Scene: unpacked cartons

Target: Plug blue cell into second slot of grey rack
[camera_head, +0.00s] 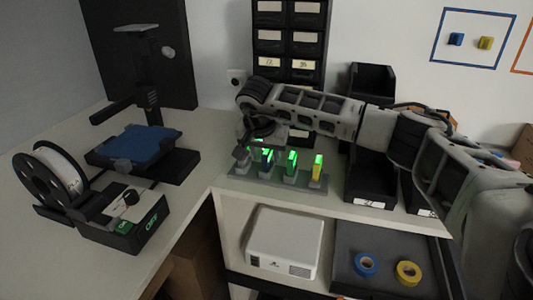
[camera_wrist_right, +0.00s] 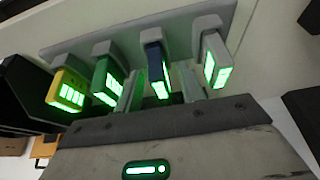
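The grey rack (camera_head: 300,199) stands on the white counter and holds a row of upright cells with lit green bars. The blue cell (camera_head: 267,163) stands in the second slot from the left; it also shows in the right wrist view (camera_wrist_right: 154,68). The green cell (camera_head: 291,163) and yellow cell (camera_head: 317,168) stand to its right. A grey cell (camera_wrist_right: 213,60) is at the other end, partly hidden in the head view. My right gripper (camera_wrist_right: 160,82) is open, its fingers on either side of the blue cell with small gaps visible. My left gripper is not in view.
A 3D printer (camera_head: 140,148) with a filament spool (camera_head: 57,172) stands on the left. Black bins (camera_head: 371,187) stand right of the rack, under my arm. A drawer tower (camera_head: 288,45) is behind. Below are a white box (camera_head: 283,241) and two tape rolls (camera_head: 366,264).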

